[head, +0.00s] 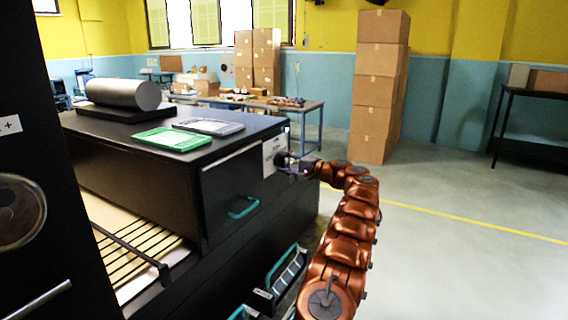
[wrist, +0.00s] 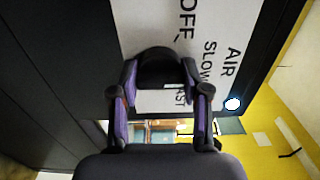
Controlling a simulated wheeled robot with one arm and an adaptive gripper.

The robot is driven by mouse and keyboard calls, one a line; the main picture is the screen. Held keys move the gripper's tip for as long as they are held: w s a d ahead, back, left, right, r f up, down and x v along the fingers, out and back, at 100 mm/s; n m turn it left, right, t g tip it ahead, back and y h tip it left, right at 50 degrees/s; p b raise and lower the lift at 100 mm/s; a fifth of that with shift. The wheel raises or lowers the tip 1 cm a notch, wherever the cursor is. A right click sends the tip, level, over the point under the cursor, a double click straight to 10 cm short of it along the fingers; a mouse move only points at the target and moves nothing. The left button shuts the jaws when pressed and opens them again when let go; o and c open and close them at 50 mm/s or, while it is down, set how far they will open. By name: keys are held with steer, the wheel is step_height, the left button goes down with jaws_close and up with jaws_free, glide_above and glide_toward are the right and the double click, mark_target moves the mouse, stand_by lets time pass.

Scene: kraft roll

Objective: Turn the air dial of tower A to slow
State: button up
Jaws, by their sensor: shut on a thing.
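The air dial (wrist: 158,66) is a dark round knob on a white panel (wrist: 215,20) lettered AIR, OFF, SLOW and FAST in the wrist view. My gripper (wrist: 160,80) is shut on the dial, with a finger on each side of it. The fingers partly cover the dial and the FAST lettering, and I cannot tell which word its pointer faces. In the head view my gripper (head: 293,165) is at the white panel (head: 273,152) on the end of the black cabinet. The dial is mostly hidden there, and no letter A is readable.
A green tray (head: 173,139), a grey tray (head: 208,126) and a silver roll (head: 123,94) lie on the cabinet top. Stacked cartons (head: 376,100) stand behind. The floor to the right is clear.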

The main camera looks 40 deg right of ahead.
steer(key=o, duration=1.1)
steer(key=shift+o, duration=0.2)
steer(key=v, duration=1.2)
